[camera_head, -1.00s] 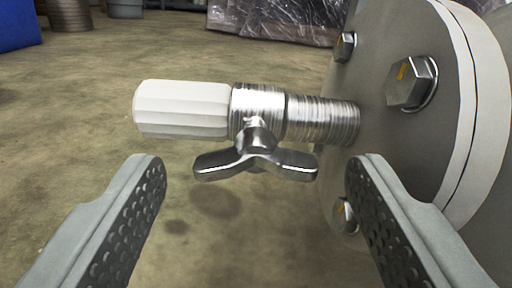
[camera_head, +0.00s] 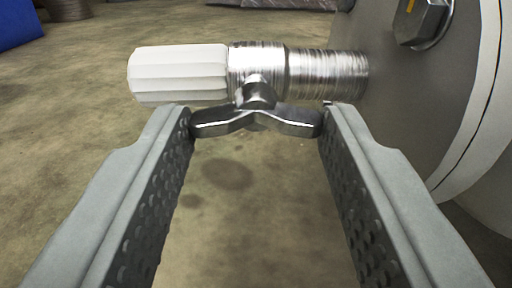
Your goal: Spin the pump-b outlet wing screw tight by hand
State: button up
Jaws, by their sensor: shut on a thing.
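The wing screw (camera_head: 258,120) is a shiny metal piece with two wings spread left and right. It sits on the front of a threaded metal outlet pipe (camera_head: 325,73) that ends in a white ribbed cap (camera_head: 178,73) on the left. My gripper (camera_head: 257,118) has a finger on each side of the screw. Its fingertips touch the outer ends of the two wings, so it is shut on the wing screw. The screw's shank behind the wings is partly hidden.
A large grey round flange (camera_head: 420,120) with a hex bolt (camera_head: 422,22) stands close on the right, beside my right finger. The concrete floor (camera_head: 70,150) below and to the left is clear. A blue object (camera_head: 18,25) is at the far upper left.

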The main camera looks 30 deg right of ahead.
jog(key=m, duration=0.5)
jog(key=shift+m, duration=0.4)
dwell(0.4)
jog(key=o, duration=1)
jog(key=shift+s+a, duration=0.1)
jog(key=v, duration=1.7)
jog(key=shift+s, duration=0.15)
